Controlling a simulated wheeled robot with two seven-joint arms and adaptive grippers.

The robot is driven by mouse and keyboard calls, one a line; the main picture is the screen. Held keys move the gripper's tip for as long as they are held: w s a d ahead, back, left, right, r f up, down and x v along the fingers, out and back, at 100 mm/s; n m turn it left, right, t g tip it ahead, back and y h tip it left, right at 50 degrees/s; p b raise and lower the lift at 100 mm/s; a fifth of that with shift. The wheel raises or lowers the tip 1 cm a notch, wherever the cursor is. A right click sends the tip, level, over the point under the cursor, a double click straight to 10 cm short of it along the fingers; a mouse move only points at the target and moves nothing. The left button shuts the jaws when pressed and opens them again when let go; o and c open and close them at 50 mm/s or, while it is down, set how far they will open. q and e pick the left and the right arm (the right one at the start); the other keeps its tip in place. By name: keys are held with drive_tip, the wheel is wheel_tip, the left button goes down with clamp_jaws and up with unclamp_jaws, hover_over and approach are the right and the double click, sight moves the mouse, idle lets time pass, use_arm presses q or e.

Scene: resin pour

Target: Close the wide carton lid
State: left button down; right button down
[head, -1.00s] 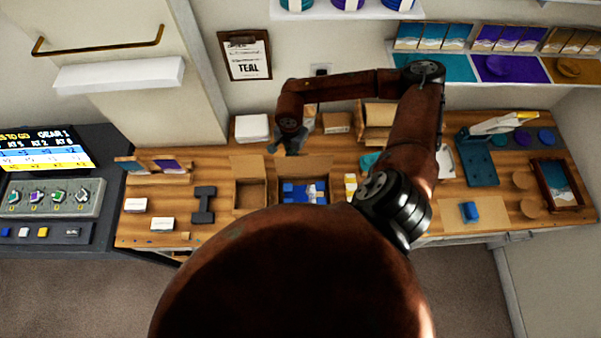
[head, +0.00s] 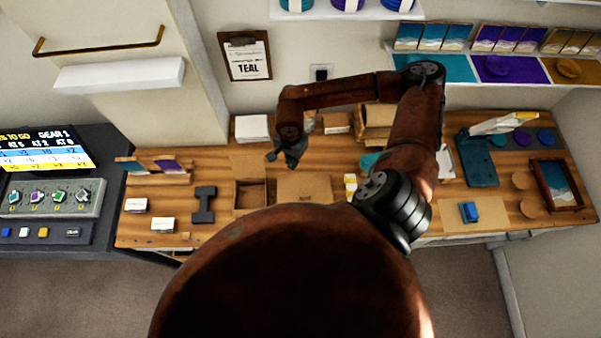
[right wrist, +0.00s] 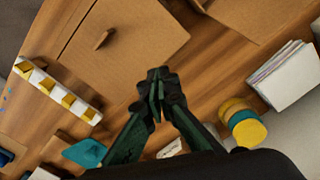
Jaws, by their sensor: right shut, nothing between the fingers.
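The wide carton's brown lid (head: 305,187) lies over its opening in the head view, and the blue contents are hidden. In the right wrist view the lid (right wrist: 140,50) looks flat, with a small tab (right wrist: 104,39) sticking up from it. I cannot tell whether its edge is fully flush. My right gripper (head: 272,157) is shut and empty, behind the carton and toward its left. In the right wrist view the fingertips (right wrist: 157,82) are near the lid's edge; contact is not clear. My left gripper is not in view.
A narrower carton (head: 237,197) stands open to the left, its flap (head: 250,165) folded back. A white stack (head: 252,128) is at the back. A white holder with yellow pieces (head: 350,186) stands right of the wide carton. A dark tool (head: 204,204) lies at left.

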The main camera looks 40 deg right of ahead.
wheel_tip(320, 180, up, 8)
drive_tip(key=p, duration=0.3)
drive_tip(key=shift+r, duration=0.15)
drive_tip(key=shift+a, duration=0.1)
idle(0.7)
